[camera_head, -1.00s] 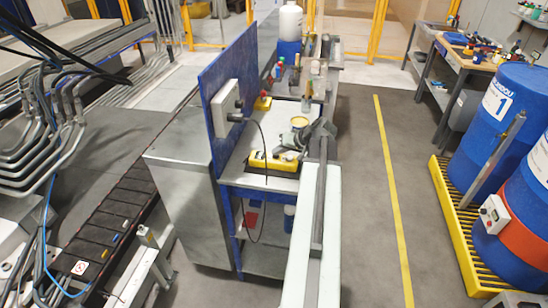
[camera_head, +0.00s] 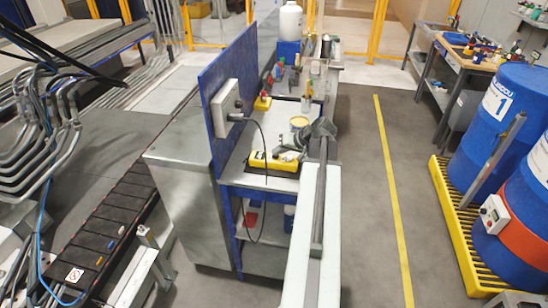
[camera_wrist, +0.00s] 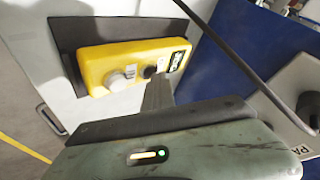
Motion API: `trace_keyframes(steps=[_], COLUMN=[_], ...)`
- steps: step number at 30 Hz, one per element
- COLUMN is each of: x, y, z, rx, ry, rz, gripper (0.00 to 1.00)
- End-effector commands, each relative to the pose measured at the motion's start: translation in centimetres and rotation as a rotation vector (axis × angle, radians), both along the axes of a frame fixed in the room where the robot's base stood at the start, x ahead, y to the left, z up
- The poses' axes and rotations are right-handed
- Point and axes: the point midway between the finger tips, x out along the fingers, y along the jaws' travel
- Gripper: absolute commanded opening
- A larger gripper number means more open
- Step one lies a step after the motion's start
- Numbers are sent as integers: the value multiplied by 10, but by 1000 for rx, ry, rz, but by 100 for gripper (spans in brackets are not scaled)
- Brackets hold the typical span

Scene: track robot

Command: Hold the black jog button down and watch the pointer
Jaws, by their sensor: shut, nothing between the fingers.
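The yellow button box (camera_head: 270,161) lies on the bench, and it fills the upper middle of the wrist view (camera_wrist: 103,62). I cannot tell whether the button is pressed down. In the head view my gripper (camera_head: 288,156) is small, beside the box. I cannot make out a pointer.
A black cable (camera_head: 264,141) runs from a grey box (camera_head: 225,107) on the blue panel (camera_head: 227,75) down to the bench area. Blue drums (camera_head: 510,115) stand right, beyond clear floor.

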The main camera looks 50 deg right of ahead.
Motion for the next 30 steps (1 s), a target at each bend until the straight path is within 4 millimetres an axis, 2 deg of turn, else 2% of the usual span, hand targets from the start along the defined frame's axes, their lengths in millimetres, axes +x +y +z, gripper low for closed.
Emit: trace_keyframes(steps=[12,23,30], x=[0,0,0], y=[0,0,0], z=[18,19,40], rx=[0,0,0], ry=[0,0,0], rz=[0,0,0], gripper=[0,0,0])
